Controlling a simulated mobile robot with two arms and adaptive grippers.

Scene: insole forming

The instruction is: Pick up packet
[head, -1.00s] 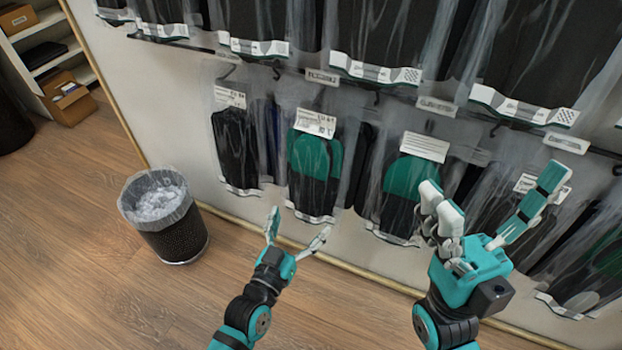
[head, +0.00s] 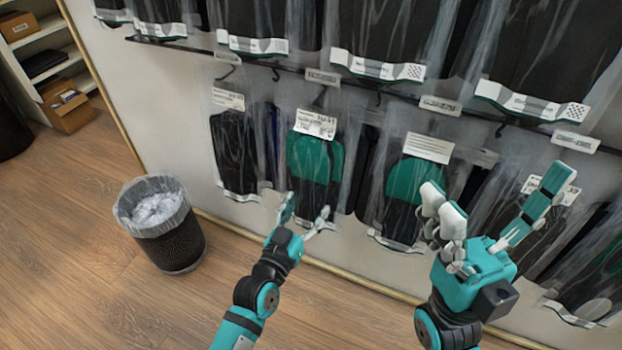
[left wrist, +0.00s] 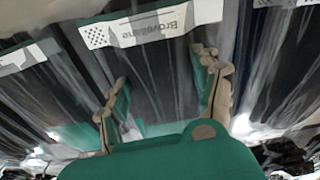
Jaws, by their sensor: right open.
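Clear packets with black and green insoles hang from hooks on the wall. A green-and-black packet (head: 313,160) with a white label hangs left of centre. In the left wrist view, the left gripper's fingers (left wrist: 163,85) stand apart before a dark packet (left wrist: 160,65) with a white printed band. Another green-and-black packet (head: 405,195) hangs to the right. My right gripper (head: 495,190) is open and empty, in front of the packets on the right.
A row of larger dark packets (head: 380,30) hangs above, over a dark rail (head: 300,68). A mesh bin (head: 173,245) with a clear liner stands on the wooden floor (head: 80,260) at left. A shelf with boxes (head: 68,110) is at upper left. The floor around the bin is clear.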

